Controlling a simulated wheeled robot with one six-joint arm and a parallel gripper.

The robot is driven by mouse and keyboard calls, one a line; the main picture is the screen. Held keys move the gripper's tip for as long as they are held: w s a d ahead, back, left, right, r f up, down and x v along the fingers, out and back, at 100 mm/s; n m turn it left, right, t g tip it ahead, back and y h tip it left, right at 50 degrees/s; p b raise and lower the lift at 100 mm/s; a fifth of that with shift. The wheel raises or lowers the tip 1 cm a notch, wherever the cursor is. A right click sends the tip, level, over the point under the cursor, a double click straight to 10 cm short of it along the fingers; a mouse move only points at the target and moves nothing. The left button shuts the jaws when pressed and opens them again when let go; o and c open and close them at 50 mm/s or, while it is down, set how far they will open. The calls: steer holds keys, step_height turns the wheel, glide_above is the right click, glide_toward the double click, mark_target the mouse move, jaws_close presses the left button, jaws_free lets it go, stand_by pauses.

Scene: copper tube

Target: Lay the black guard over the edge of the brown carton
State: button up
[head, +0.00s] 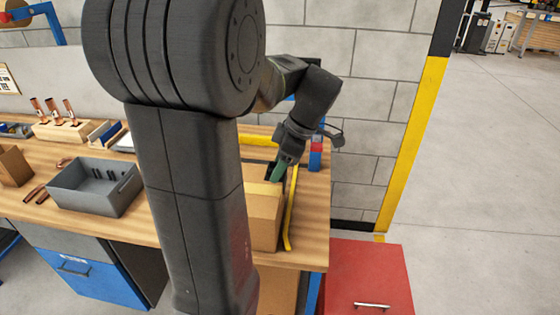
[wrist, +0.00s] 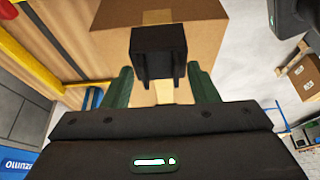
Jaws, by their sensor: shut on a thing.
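The brown carton (head: 264,218) stands on the workbench, partly hidden behind my own arm in the head view. Its brown side also shows in the wrist view (wrist: 213,22), with a pale tape strip. My gripper (head: 277,174) points down at the carton's top in the head view. In the wrist view my gripper (wrist: 159,88) has its green fingers on either side of the black guard (wrist: 158,48), shut on it. The guard is a dark channel shape in front of the carton. I cannot tell whether it touches the carton's edge.
A yellow bar (head: 291,215) lies on the bench just right of the carton. A grey bin (head: 94,190) and a wooden block (head: 62,131) with copper tubes stand to the left. A red cabinet (head: 365,275) stands beyond the bench's right end.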

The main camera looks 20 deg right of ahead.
mark_target(278, 191)
steer(key=shift+f+b, duration=1.5)
steer(key=shift+f, duration=0.95)
steer(key=shift+w+a+f+b, duration=0.1)
steer(key=shift+a+f+b, duration=0.05)
steer(key=shift+f+b, duration=0.15)
steer(key=shift+a, duration=0.1)
steer(key=o, duration=1.1)
steer(key=shift+c, duration=0.2)
steer(key=v, duration=1.3)
steer(key=shift+r+b, duration=0.3)
steer(key=shift+b, duration=0.1)
